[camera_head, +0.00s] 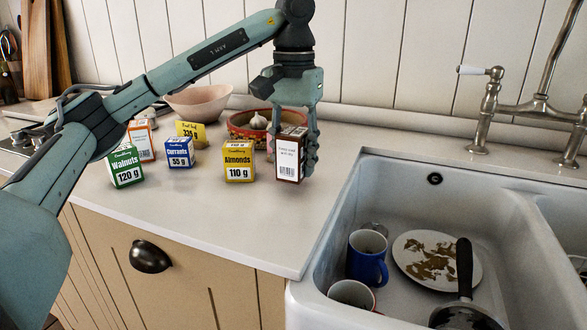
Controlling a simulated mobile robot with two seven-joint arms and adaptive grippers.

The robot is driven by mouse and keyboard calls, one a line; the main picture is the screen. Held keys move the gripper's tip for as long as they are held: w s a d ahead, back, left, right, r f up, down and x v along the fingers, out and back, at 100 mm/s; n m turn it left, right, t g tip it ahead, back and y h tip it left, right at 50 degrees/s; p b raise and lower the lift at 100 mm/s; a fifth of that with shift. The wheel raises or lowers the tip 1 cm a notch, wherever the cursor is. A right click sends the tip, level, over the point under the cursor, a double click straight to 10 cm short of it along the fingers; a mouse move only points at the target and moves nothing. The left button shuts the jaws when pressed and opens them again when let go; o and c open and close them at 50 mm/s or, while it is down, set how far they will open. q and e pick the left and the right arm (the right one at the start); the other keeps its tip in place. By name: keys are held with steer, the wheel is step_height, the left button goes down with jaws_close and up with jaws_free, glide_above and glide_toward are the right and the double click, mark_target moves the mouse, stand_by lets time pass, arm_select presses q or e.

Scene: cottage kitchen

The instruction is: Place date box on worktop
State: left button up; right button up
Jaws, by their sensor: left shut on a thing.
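My left gripper (299,135) points down and is shut on a dark brown box (289,160) with a white label and barcode, probably the date box; its small print is too fine to read. The box is upright at the right end of the worktop (230,215), close to the sink. Its base is at or just above the surface; I cannot tell which. The yellow Almonds box (239,161) stands just left of it, apart from it. My right gripper is not in view.
A blue Currants box (180,153), green Walnuts box (125,166) and orange box (142,140) stand further left. A red bowl (240,125) with garlic is behind. The sink (345,200) holds mugs, a dirty plate and a pan. The worktop's front strip is clear.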

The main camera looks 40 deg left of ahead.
arm_select(q)
steer(key=shift+f, duration=1.35)
steer(key=o, duration=1.3)
steer(key=shift+r, duration=0.2)
step_height(320, 180, up, 12)
steer(key=shift+f, duration=0.1)
